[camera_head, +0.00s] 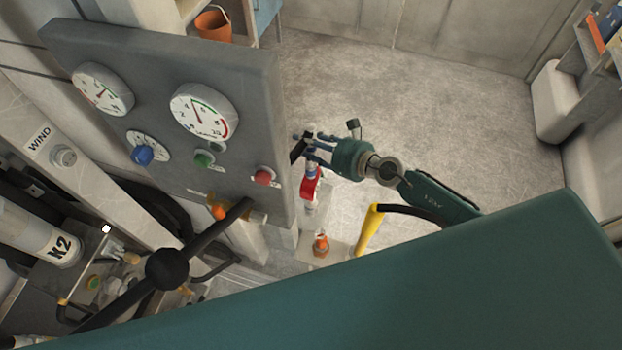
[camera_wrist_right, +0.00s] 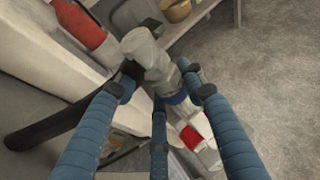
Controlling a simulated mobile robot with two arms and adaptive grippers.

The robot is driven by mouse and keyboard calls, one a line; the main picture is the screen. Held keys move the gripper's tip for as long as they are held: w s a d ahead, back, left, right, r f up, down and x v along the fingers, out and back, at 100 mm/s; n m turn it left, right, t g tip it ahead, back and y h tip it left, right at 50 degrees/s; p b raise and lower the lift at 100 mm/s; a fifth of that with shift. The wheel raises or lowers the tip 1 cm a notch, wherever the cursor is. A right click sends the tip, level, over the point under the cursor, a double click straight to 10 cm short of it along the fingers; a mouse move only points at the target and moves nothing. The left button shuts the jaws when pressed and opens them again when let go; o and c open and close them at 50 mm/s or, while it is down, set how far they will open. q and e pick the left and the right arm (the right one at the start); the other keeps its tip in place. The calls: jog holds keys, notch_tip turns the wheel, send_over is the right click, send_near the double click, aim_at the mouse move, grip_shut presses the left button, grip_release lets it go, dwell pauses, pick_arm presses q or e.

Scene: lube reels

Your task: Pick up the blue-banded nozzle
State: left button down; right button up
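The blue-banded nozzle (camera_wrist_right: 176,98) is in the right wrist view, grey with a blue band and a red-and-white part below it. It also shows in the head view (camera_head: 309,171), beside the right edge of the gauge panel. My right gripper (camera_head: 307,146) is at its upper part. In the right wrist view the blue fingers (camera_wrist_right: 160,85) lie around the nozzle, with tips close to its grey body. Whether they press on it I cannot tell. The fingers hide part of the nozzle. My left gripper is not in view.
The gauge panel (camera_head: 150,70) with dials and knobs stands left of my right gripper. A yellow-handled piece (camera_head: 368,230) and an orange-tipped piece (camera_head: 321,245) are below it. A black hose (camera_wrist_right: 45,122) runs left in the wrist view. Open floor (camera_head: 440,90) lies to the right.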

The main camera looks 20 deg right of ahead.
aim_at(308, 128)
grip_shut()
jog(key=shift+w+r, duration=0.1)
jog(key=shift+r, duration=0.05)
jog(key=shift+r+p, duration=0.45)
jog(key=shift+r, duration=0.15)
notch_tip(308, 128, up, 10)
jog(key=p, duration=0.5)
jog(key=shift+f+p, duration=0.25)
jog(key=shift+p, duration=0.1)
notch_tip(308, 128, up, 9)
jog(key=shift+r, duration=0.15)
jog(key=shift+p, duration=0.3)
jog(key=shift+r+p, duration=0.5)
